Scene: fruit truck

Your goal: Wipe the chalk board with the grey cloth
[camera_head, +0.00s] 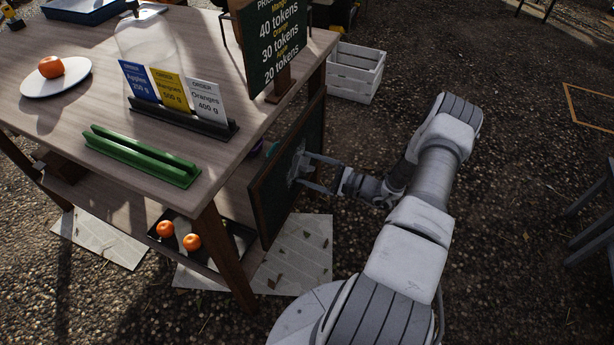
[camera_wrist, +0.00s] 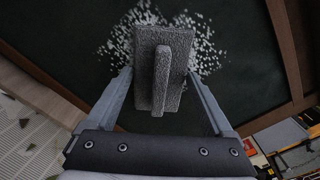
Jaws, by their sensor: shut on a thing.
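The chalk board (camera_head: 270,197) is dark with a wooden frame and stands steeply at the right side of the table. In the wrist view the board (camera_wrist: 235,105) fills most of the background, with a patch of white chalk specks (camera_wrist: 207,50) on it. The grey cloth (camera_wrist: 178,92) looks like a grey rectangular pad with a raised ridge. My gripper (camera_wrist: 160,76) is shut on it, one finger at each side. The cloth lies over the middle of the chalk patch, hiding part of it; whether it touches the board is unclear. In the head view my gripper (camera_head: 304,171) is at the board's face.
The wooden table (camera_head: 75,120) holds a green holder (camera_head: 140,158), order cards (camera_head: 172,92), a price sign (camera_head: 272,45) and a plate (camera_head: 38,88) with an orange fruit. A tray with oranges (camera_head: 191,242) sits below. A white crate (camera_head: 352,78) stands behind. Gravel right of the board is open.

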